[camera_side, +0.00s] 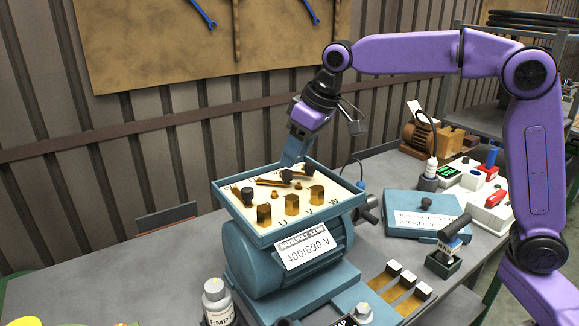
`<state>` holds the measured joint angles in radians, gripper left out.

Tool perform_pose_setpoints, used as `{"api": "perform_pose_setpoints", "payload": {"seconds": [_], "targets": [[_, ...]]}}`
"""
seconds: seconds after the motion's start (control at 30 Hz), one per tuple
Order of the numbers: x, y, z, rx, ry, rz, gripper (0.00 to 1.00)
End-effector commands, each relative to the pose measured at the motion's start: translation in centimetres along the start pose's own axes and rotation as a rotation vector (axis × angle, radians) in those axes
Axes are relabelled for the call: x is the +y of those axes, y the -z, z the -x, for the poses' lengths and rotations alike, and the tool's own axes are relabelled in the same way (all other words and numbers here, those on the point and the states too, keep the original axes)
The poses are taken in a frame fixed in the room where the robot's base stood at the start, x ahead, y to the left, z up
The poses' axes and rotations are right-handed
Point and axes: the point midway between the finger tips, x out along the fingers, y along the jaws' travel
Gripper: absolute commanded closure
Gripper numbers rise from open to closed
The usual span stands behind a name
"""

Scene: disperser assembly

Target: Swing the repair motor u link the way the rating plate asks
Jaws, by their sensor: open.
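The blue repair motor (262,272) stands on the bench with its terminal box (330,222) open on top. Inside are a cream board, upright brass blocks, flat brass links and several dark knobs. The letters U, V and W are printed in front of three blocks (264,214). A brass link (272,182) lies across the middle; which one is the u link I cannot tell. The white rating plate (306,251) on the motor's front reads 400/690 V. My gripper (296,152) is open above the back edge of the box, apart from the links.
A blue cover (405,212) with a label lies right of the motor. A white bottle (216,300) stands front left.

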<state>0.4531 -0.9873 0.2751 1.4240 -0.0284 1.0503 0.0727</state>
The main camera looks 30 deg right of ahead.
Motion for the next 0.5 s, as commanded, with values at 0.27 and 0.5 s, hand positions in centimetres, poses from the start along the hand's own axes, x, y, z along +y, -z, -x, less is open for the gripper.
{"api": "perform_pose_setpoints", "payload": {"seconds": [0.27,0.5], "targets": [[0.0,-0.1,-4.0,-0.003,0.0,0.001,0.49],[0.0,0.0,-4.9,-0.001,0.0,0.0,0.49]]}}
